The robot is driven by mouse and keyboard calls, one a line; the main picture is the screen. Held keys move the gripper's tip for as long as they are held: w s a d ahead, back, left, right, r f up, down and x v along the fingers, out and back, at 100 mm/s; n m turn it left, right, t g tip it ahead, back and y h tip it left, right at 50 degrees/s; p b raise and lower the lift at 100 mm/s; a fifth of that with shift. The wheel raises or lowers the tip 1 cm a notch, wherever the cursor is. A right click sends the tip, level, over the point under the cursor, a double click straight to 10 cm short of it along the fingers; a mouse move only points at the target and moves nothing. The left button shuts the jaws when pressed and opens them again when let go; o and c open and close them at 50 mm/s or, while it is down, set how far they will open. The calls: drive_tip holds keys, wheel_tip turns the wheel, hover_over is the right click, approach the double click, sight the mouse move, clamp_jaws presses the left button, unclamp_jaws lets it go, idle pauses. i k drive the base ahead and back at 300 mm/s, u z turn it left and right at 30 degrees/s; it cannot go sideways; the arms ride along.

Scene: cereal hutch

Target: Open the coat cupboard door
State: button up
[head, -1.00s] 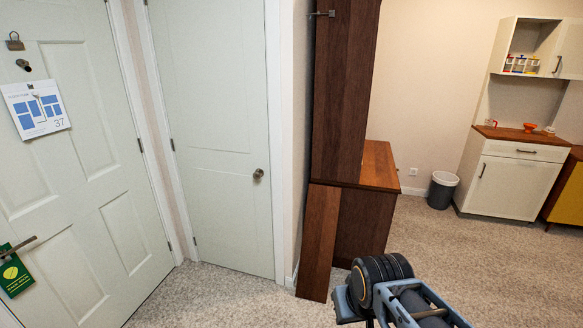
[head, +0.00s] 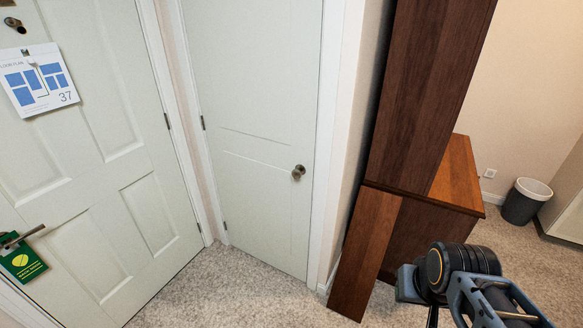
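A plain pale door (head: 255,130), which looks like the coat cupboard door, stands shut in its white frame in the middle left of the head view. Its round dark metal knob (head: 298,172) is on its right side, and its hinges are on the left edge. Part of my arm shows at the lower right, in front of the brown wooden furniture. My gripper is out of view.
A panelled door (head: 95,170) on the left carries a floor plan sheet and a green hanger (head: 22,262) on its lever handle. A dark wooden cabinet (head: 420,90) with a board (head: 365,255) leaning on it stands right. A bin (head: 526,201) stands beyond. Carpet before the doors is clear.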

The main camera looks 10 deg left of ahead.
sight(256, 63)
drive_tip(key=u, duration=0.5)
drive_tip(key=i, duration=0.75)
drive_tip(key=u, duration=1.15)
drive_tip(key=i, duration=0.35)
drive_tip(key=u, duration=0.3)
